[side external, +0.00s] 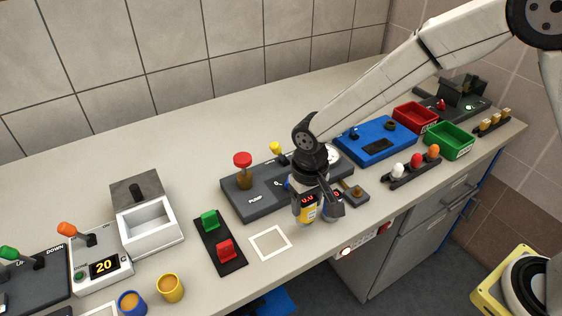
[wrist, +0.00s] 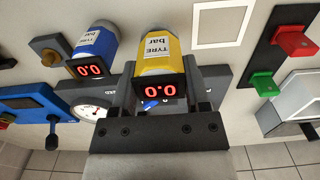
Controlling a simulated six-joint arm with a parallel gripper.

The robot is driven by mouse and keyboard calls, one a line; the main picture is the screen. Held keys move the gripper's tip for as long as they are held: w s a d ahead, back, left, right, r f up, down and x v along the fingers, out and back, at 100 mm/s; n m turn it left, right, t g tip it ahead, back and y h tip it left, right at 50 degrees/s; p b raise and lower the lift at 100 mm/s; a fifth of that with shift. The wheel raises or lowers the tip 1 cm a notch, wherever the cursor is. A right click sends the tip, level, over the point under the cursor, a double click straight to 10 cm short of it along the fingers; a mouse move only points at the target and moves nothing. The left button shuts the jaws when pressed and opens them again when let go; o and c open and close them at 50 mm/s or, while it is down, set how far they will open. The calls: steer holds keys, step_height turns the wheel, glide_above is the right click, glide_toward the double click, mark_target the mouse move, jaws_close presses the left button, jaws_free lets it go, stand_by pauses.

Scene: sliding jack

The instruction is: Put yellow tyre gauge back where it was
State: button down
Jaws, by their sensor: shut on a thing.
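The yellow tyre gauge (side external: 306,212) is between the fingers of my gripper (side external: 316,196), which is shut on it. In the wrist view the yellow tyre gauge (wrist: 162,48) shows a white label and a red 0.0 display, with a finger of my gripper (wrist: 160,80) on each side. A blue tyre gauge (wrist: 96,42) with its own 0.0 display is beside it; in the side view this blue gauge (side external: 334,203) is partly hidden. A white square outline (side external: 270,243) on the counter is empty, left of the yellow gauge. I cannot tell whether the yellow gauge touches the counter.
A grey pump board (side external: 240,207) with a red knob is behind my gripper. A black panel with green and red buttons (side external: 219,242) stands left of the outline. Cups (side external: 170,288) are farther left. A rack with coloured knobs (side external: 414,170) stands to the right.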

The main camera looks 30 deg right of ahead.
mark_target(304, 213)
steer(key=shift+w+a+f, duration=0.1)
steer(key=shift+w+f, duration=0.05)
steer(key=shift+f, duration=1.6)
steer(key=shift+f, duration=0.15)
steer(key=shift+c, duration=0.3)
jaws_free()
step_height(304, 213, up, 12)
steer(key=shift+r, duration=0.15)
